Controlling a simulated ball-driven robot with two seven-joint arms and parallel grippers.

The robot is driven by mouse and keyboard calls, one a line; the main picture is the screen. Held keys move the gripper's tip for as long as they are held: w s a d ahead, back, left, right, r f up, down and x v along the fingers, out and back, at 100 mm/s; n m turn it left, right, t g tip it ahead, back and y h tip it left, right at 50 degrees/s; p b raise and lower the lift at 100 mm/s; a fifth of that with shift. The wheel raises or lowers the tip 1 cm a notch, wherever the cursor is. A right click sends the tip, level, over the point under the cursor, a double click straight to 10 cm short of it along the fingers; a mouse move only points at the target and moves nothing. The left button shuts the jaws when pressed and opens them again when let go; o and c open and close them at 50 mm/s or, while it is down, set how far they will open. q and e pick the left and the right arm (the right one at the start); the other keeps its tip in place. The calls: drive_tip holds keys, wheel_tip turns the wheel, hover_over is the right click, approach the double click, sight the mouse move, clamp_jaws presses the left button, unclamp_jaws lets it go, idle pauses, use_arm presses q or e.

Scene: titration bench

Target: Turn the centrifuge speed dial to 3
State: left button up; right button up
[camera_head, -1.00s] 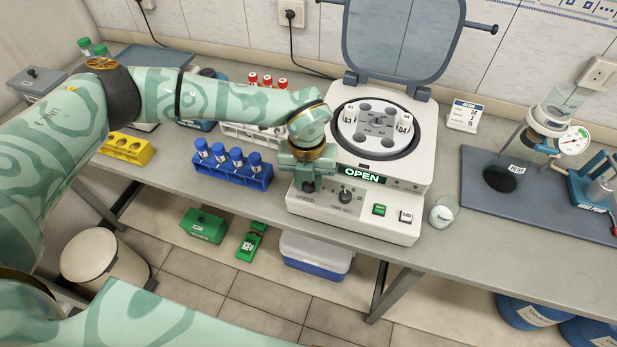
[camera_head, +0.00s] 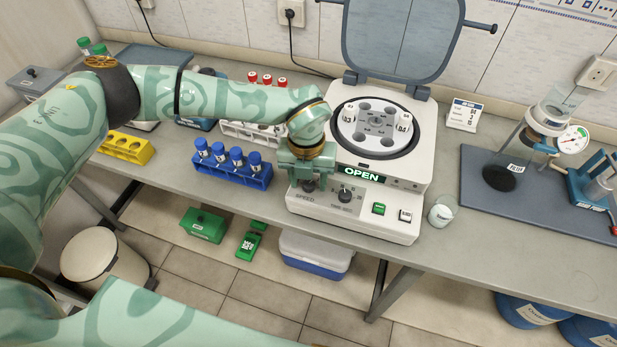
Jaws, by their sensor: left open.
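The white centrifuge (camera_head: 425,170) stands on the bench with its grey lid (camera_head: 400,35) raised and its rotor (camera_head: 377,128) showing. Its display (camera_head: 361,174) reads OPEN. The speed dial (camera_head: 309,186) is a dark knob at the left of the front panel, above the label SPEED; my gripper partly hides it and its pointer setting cannot be read. A second dark knob (camera_head: 345,195) is to its right. My left gripper (camera_head: 307,182) is open, pointing down, with its fingers around or just above the speed dial; contact cannot be told. My right gripper is not in view.
A blue rack (camera_head: 232,176) of blue-capped tubes stands left of the centrifuge, with a white rack (camera_head: 250,136) of red-capped tubes behind it. A small jar (camera_head: 441,212) stands close at the right. Green (camera_head: 379,209) and white (camera_head: 405,215) buttons are on the panel.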

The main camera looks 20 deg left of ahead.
sight(307, 184)
use_arm(q)
wheel_tip(307, 184, up, 16)
drive_tip(key=p, duration=0.1)
drive_tip(key=shift+a, duration=0.2)
idle(0.3)
